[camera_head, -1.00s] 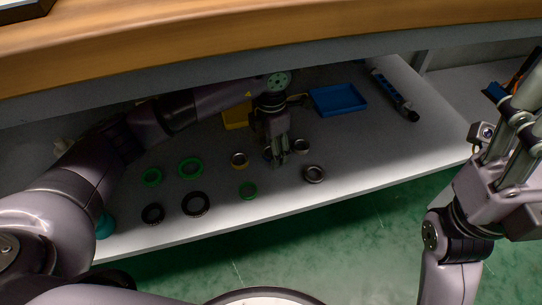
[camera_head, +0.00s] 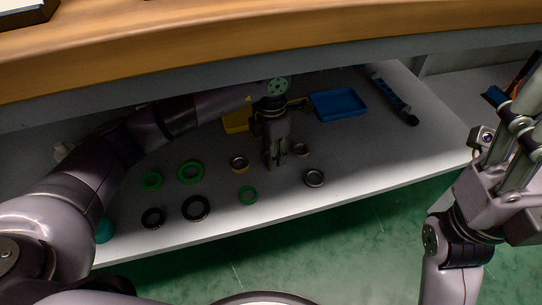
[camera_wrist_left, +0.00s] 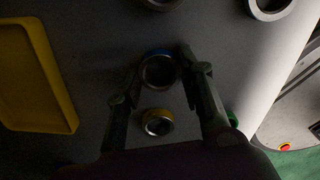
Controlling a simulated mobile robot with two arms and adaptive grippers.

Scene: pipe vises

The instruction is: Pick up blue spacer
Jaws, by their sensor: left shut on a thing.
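The blue spacer (camera_wrist_left: 158,70) is a dark metal ring with a blue band at its far edge, in the left wrist view between the fingertips. My left gripper (camera_head: 275,161) is down at the shelf among the rings, and in the left wrist view its two fingers (camera_wrist_left: 163,66) are on either side of the spacer, shut on it. In the head view the gripper hides the spacer.
A yellow-banded ring (camera_head: 239,164) sits close by on the left, and grey rings (camera_head: 314,178) lie to the right. Green rings (camera_head: 190,171) and black rings (camera_head: 196,208) lie further left. A blue tray (camera_head: 338,104) and yellow tray (camera_head: 236,121) stand behind. A wooden tabletop (camera_head: 270,45) overhangs the shelf.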

